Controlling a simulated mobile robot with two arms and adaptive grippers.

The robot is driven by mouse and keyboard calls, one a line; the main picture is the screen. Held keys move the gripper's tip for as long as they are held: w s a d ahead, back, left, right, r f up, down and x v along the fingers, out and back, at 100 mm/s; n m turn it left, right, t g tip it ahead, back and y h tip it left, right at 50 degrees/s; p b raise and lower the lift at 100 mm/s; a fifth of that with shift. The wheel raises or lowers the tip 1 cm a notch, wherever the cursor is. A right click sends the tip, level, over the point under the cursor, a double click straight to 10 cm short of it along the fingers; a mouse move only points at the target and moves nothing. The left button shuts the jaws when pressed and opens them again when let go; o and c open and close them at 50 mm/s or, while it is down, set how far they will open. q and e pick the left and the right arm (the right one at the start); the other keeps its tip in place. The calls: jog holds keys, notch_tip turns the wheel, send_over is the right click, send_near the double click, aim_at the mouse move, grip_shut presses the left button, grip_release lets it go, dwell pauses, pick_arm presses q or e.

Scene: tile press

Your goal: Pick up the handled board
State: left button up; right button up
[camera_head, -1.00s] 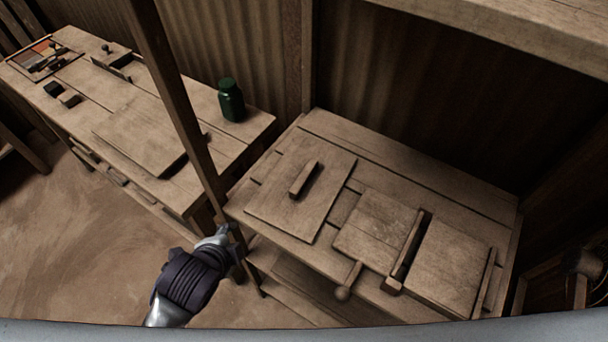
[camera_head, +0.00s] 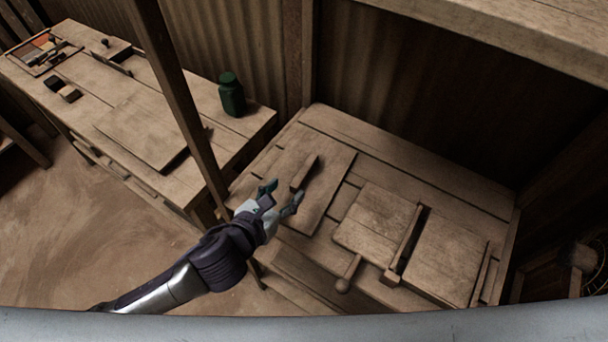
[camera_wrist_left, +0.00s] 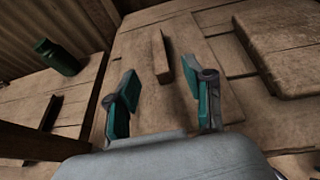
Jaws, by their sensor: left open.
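The handled board (camera_head: 325,176) is a flat wooden board lying on the near right table, with a raised bar handle (camera_head: 304,172) on top. My left gripper (camera_head: 283,189) is open over the board's front left part, just short of the handle. In the left wrist view the handle (camera_wrist_left: 162,58) stands beyond and between my open fingers (camera_wrist_left: 163,98), with nothing held. The board (camera_wrist_left: 187,40) also shows around it there. My right gripper is not in view.
A hinged wooden press (camera_head: 378,224) with a round-ended lever (camera_head: 344,284) stands right of the board. A dark wooden post (camera_head: 180,100) rises to the left. A green bottle (camera_head: 231,96) stands on the left table (camera_head: 240,128).

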aim_at(303, 172)
pick_arm(q)
jog(key=p+x, duration=0.1)
jog(key=x, duration=0.9)
jog(key=shift+w+f, duration=0.1)
jog(key=shift+w, duration=0.25)
grip_shut()
